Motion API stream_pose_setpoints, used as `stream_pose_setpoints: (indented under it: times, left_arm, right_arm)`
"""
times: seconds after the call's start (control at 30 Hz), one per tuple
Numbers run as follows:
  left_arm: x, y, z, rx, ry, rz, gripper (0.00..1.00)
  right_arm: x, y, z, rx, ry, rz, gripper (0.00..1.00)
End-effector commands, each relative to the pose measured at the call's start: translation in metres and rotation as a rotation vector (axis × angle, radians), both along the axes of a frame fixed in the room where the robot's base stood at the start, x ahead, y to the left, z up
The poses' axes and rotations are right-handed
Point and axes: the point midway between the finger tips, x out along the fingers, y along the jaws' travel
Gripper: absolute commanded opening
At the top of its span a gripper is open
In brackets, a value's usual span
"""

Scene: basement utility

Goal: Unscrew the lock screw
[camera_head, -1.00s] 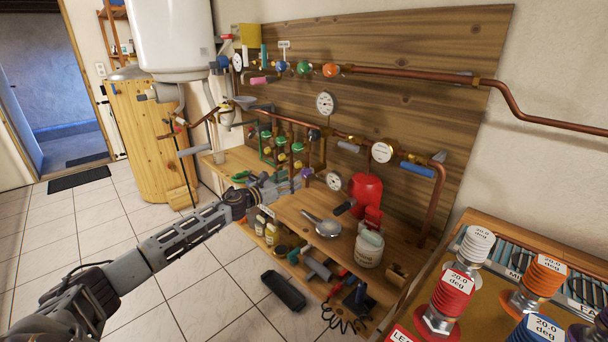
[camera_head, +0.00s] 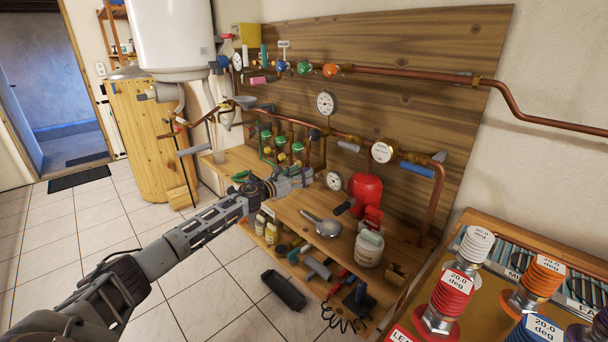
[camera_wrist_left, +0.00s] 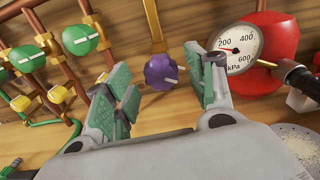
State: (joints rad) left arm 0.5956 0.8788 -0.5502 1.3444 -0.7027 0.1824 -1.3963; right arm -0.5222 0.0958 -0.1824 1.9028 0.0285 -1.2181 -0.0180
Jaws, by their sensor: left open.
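No part is plainly labelled as the lock screw. A purple lobed knob (camera_wrist_left: 161,71) with a pale mark sits at the lower end of a copper pipe in the left wrist view. My left gripper (camera_wrist_left: 158,88) is open, with its green-padded fingers on either side of the knob's place in that view. The knob lies beyond the fingertips, and I see no contact. In the head view my left gripper (camera_head: 304,178) reaches the lower pipework above the wooden shelf and hides the knob. My right gripper is not in view.
A pressure gauge (camera_wrist_left: 236,48) and a red vessel (camera_wrist_left: 277,40) stand right of the fingers. Green valve knobs (camera_wrist_left: 80,39) are at left. A metal ladle (camera_head: 322,226) and a jar (camera_head: 369,248) sit on the shelf. A thermostat rack fills the right foreground.

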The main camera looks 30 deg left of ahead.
Motion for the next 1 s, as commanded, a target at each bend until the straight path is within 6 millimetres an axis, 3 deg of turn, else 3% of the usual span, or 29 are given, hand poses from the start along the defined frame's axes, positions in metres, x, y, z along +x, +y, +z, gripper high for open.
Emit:
stream_pose_setpoints:
  times: [0.3,0.73,1.0]
  left_arm:
    - [0.015,-0.006,0.0,0.0,0.0,-0.001,0.56]
    - [0.018,-0.007,0.0,0.001,0.0,-0.002,0.56]
    - [0.017,-0.007,0.0,0.001,0.0,-0.002,0.22]
  right_arm:
    - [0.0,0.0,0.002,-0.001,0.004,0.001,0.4]
    - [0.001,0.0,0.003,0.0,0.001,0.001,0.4]
    - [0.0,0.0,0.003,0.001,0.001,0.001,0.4]
